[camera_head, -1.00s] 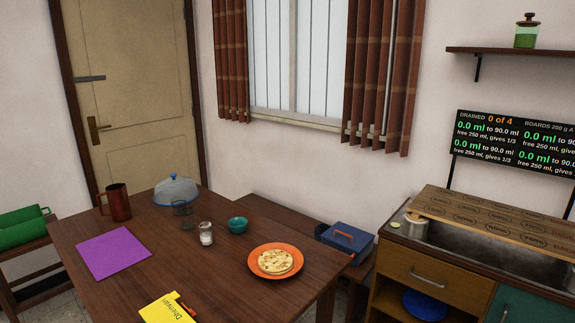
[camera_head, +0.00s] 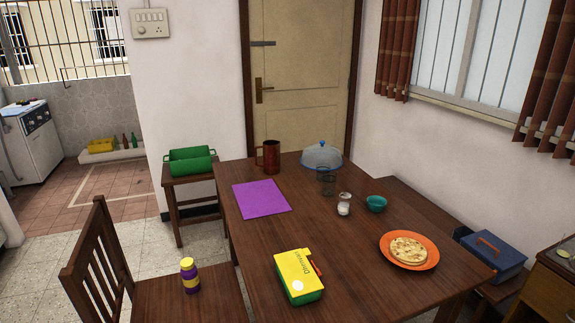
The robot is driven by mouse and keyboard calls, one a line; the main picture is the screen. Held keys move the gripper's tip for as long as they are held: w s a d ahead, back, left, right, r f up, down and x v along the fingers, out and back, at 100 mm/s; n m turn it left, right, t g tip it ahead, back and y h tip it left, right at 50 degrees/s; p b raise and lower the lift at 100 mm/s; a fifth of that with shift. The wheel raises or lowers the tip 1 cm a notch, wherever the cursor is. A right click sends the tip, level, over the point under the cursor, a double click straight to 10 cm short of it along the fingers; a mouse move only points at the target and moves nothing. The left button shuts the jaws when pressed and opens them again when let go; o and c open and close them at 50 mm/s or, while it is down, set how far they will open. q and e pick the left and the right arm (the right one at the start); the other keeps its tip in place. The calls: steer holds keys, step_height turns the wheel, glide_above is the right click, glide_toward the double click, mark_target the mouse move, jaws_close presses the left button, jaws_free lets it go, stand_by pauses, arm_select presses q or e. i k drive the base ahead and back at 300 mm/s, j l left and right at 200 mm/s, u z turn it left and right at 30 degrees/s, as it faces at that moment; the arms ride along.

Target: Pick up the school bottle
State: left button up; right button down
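A small purple bottle with a yellow cap (camera_head: 190,276) stands upright on the seat of the wooden chair (camera_head: 205,301), at the lower left; it looks like the school bottle. It has a pale yellow patch on its side. Nothing touches it. Neither of my grippers shows in the head view.
The wooden table (camera_head: 345,268) right of the chair holds a green and yellow box (camera_head: 299,289), a purple mat (camera_head: 261,197), a brown jug (camera_head: 271,157), a domed cover (camera_head: 321,158), a teal bowl (camera_head: 376,204) and an orange plate (camera_head: 434,252). A green crate (camera_head: 190,164) sits on a side stand.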

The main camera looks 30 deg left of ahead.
mark_target(192, 284)
steer(key=u, duration=0.4)
steer(key=j+u, duration=0.15)
steer(key=u, duration=0.7)
steer(key=i+u, duration=0.1)
steer(key=u, duration=0.3)
steer(key=i+l+z, duration=0.15)
steer(key=z, duration=0.3)
steer(key=i+l+z, duration=0.15)
steer(key=z, duration=0.35)
steer(key=i, duration=0.05)
